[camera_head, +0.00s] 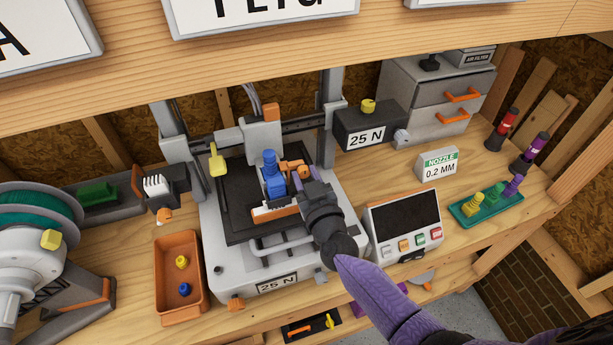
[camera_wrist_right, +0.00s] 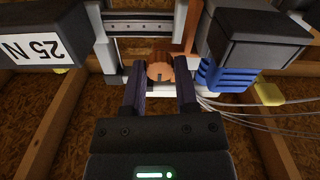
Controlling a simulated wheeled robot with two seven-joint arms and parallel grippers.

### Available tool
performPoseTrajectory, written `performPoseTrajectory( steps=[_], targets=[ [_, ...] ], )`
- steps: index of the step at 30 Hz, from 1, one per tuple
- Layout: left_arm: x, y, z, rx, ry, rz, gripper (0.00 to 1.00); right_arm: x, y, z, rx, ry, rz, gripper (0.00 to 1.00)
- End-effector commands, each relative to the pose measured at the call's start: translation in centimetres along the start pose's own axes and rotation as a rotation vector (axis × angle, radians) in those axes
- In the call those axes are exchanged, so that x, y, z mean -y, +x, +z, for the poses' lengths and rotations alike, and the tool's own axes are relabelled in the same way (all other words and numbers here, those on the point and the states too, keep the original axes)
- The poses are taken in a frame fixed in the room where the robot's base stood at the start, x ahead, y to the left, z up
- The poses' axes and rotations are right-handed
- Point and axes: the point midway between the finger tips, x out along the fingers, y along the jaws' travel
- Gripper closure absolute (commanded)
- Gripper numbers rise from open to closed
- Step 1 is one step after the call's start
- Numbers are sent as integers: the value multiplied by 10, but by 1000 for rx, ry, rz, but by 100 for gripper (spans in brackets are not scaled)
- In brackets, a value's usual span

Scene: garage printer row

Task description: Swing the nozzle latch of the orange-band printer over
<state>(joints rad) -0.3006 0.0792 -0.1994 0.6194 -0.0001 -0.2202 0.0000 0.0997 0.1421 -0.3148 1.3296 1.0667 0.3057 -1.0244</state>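The printer (camera_head: 212,262) at the centre of the bench has a grey frame and a dark plate. An orange latch piece (camera_head: 291,166) sits beside a blue block (camera_head: 271,178) on its print head. My right gripper (camera_head: 299,180) reaches in from the lower right, its fingertips at the orange piece. In the right wrist view, a round orange end (camera_wrist_right: 160,72) lies between the two dark fingers (camera_wrist_right: 160,80) and about fills the gap. Whether the fingers press on it is unclear. The blue block also shows there at the right (camera_wrist_right: 228,76). My left gripper is not in view.
A black box marked 25 N (camera_head: 364,127) stands right of the head, a control panel (camera_head: 404,222) at the right front. An orange bin (camera_head: 166,291) and a spool (camera_head: 32,218) are on the left. A green tray (camera_head: 465,218) and nozzle sign (camera_head: 437,165) are farther right.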

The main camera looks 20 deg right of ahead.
Motion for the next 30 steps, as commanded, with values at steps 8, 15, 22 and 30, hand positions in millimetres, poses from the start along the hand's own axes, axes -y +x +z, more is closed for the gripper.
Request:
performPoseTrajectory(
  steps=[8,15,22,30],
  targets=[
    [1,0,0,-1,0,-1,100,0,0,0,0,0,0,100],
    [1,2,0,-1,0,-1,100,-2,0,2,0,38,0,100],
    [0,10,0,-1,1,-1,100,-7,0,10,1,177,0,100],
    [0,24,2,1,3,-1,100,-15,-1,23,2,428,0,100]
  ],
)
